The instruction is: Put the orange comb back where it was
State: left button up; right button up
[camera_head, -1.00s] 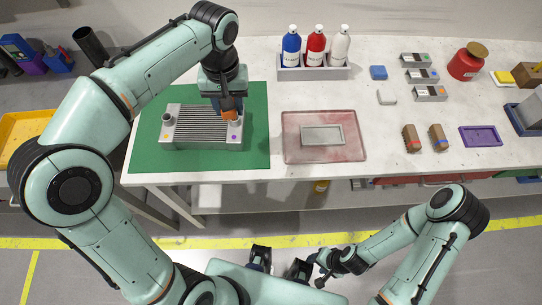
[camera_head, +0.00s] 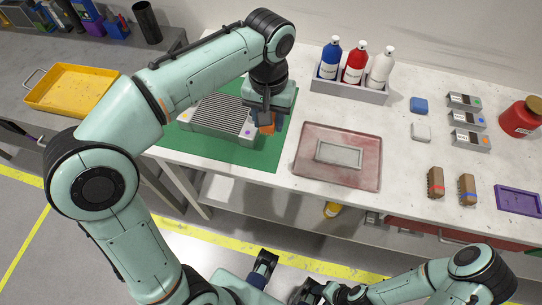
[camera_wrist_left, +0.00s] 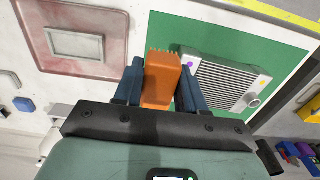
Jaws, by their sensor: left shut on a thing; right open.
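The orange comb (camera_head: 267,124) is between the fingers of my left gripper (camera_head: 265,118). In the left wrist view the comb (camera_wrist_left: 161,80) shows clearly, its teeth pointing away from the gripper (camera_wrist_left: 158,88). My left gripper is shut on it, by the right end of the grey finned block (camera_head: 222,118). The comb's height above the table is hard to tell. My right gripper (camera_head: 283,280) is open and low, in front of the table.
The block lies on a green mat (camera_head: 262,158). A reddish tray (camera_head: 365,178) with a grey frame (camera_head: 338,153) lies to its right. Two brown brushes (camera_head: 436,182) (camera_head: 467,189), a purple tray (camera_head: 518,200) and a bottle rack (camera_head: 350,91) stand farther right. White table is bare between them.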

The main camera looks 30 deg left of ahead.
aim_at(269, 128)
pick_arm(q)
notch_tip(269, 128, down, 10)
jog(key=shift+f+b, duration=0.2)
jog(key=shift+b, duration=0.75)
jog(key=shift+f+b, duration=0.45)
jog(key=shift+f, duration=2.15)
jog(key=shift+f, duration=0.15)
jog(key=o, duration=1)
jog(key=shift+r, duration=0.25)
notch_tip(269, 128, up, 12)
jog(key=shift+f+p, duration=0.1)
jog(key=shift+p, duration=1.1)
